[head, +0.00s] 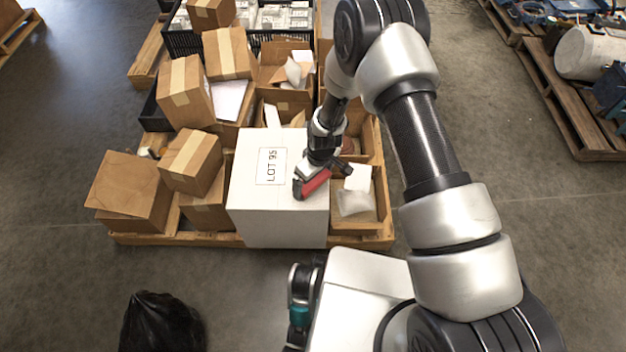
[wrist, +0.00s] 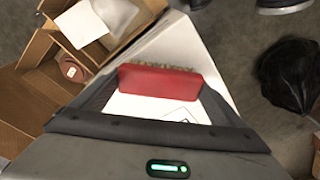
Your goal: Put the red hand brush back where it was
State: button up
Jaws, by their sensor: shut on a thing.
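The red hand brush (head: 315,183) is between the fingers of my gripper (head: 322,180), over the right part of the white box marked LOT 95 (head: 265,215). Whether the brush touches the box top is not clear.
An open carton (head: 340,212) with a clear bag and white card stands right of the white box. Brown cartons (head: 192,160) crowd the pallet (head: 170,239) to the left. A black bag (head: 160,322) lies on the floor in front.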

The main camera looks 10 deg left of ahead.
aim_at(317, 183)
jog(key=shift+f, duration=0.1)
jog(key=o, duration=0.7)
jog(key=r+p, duration=0.1)
jog(key=r, duration=0.3)
jog(key=d+r+p, duration=0.1)
jog(key=r, duration=0.3)
jog(key=s+r, duration=0.1)
jog(key=r, duration=0.3)
jog(key=shift+d+r+p, duration=0.1)
jog(key=shift+d+p, duration=0.2)
jog(key=shift+p, duration=0.1)
